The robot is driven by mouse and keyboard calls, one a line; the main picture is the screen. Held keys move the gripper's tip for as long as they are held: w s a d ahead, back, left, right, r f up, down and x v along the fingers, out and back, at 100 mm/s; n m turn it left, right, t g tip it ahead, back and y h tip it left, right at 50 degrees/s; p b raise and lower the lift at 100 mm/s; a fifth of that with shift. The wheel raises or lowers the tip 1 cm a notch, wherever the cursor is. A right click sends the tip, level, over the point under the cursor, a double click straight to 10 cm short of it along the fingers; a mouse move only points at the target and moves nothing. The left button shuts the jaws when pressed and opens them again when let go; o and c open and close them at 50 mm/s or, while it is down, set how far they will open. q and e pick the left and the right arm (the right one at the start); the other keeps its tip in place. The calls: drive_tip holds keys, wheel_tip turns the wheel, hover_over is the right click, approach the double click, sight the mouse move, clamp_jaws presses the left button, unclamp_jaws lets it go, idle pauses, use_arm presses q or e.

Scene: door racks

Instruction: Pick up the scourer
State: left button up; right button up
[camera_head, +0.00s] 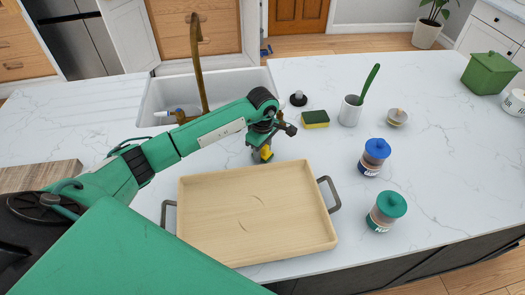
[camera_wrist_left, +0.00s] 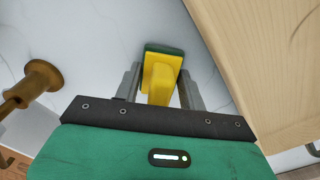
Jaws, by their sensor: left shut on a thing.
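A yellow scourer with a dark green side (camera_wrist_left: 162,72) sits between the two grey fingers of my left gripper (camera_wrist_left: 160,88) in the left wrist view. In the head view, my left gripper (camera_head: 262,146) points down just behind the wooden tray, with a bit of the yellow scourer (camera_head: 266,154) showing at its fingers. The gripper is shut on it. The arm hides part of it, and I cannot tell whether it touches the counter. My right gripper is not in view.
A wooden tray (camera_head: 258,221) lies just in front of the gripper. A yellow-and-green sponge (camera_head: 315,119), a white cup with a green brush (camera_head: 350,110), and blue-lidded (camera_head: 374,156) and green-lidded (camera_head: 386,211) jars stand to the right. A sink (camera_head: 235,88) with a brass tap (camera_head: 197,65) is behind.

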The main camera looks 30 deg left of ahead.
use_arm(q)
wheel_tip(320, 180, up, 20)
drive_tip(key=b, duration=0.5)
drive_tip(key=shift+f, duration=0.15)
